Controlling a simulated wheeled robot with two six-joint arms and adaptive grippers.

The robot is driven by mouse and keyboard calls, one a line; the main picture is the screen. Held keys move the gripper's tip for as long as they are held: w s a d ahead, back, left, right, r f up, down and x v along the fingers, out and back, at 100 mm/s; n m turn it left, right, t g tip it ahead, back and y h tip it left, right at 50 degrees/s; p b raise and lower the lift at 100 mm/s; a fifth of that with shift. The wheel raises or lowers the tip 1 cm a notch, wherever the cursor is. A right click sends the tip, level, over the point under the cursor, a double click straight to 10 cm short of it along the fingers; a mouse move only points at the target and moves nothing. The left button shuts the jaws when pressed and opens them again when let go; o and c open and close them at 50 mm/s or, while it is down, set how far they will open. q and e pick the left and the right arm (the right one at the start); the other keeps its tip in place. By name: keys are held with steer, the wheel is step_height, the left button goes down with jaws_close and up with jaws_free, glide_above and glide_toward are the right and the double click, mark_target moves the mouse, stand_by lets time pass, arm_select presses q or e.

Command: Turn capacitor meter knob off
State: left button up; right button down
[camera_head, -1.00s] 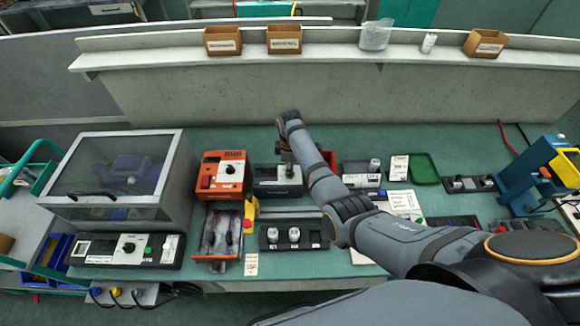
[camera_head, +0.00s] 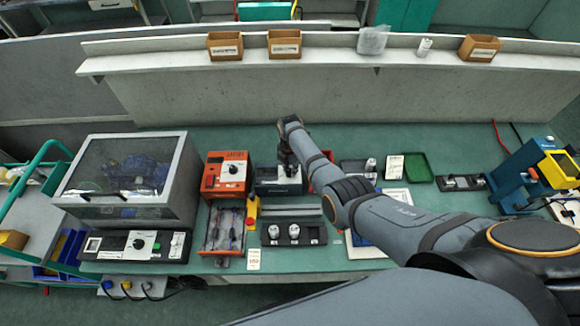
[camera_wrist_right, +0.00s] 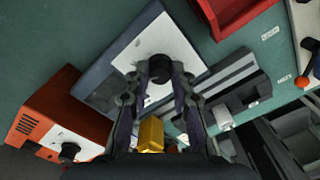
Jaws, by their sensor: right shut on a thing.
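The meter (camera_head: 268,188) is a dark box with a light front panel, on the green bench right of the orange box; it also shows in the right wrist view (camera_wrist_right: 128,62). Its round black knob (camera_wrist_right: 159,68) stands on the white panel. My right gripper (camera_head: 289,168) reaches down onto the meter from above. In the right wrist view, the fingertips (camera_wrist_right: 160,77) are closed around the knob, one on each side. The fingers hide part of the panel, and I cannot read the knob's pointer. My left gripper is not in view.
An orange box with a knob (camera_head: 227,174) stands close on the left. A yellow block (camera_wrist_right: 151,134) and a dark tray with light knobs (camera_head: 294,232) lie in front. A clear-lidded case (camera_head: 178,205) stands further left.

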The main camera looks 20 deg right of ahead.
steer(key=n+p, duration=0.1)
steer(key=n, duration=0.4)
steer(key=shift+w+r, duration=0.1)
steer(key=shift+n, duration=0.3)
stand_by(0.4)
steer(key=c, duration=1.1)
jaws_free()
steer(key=shift+c, duration=0.2)
step_height(320, 180, up, 12)
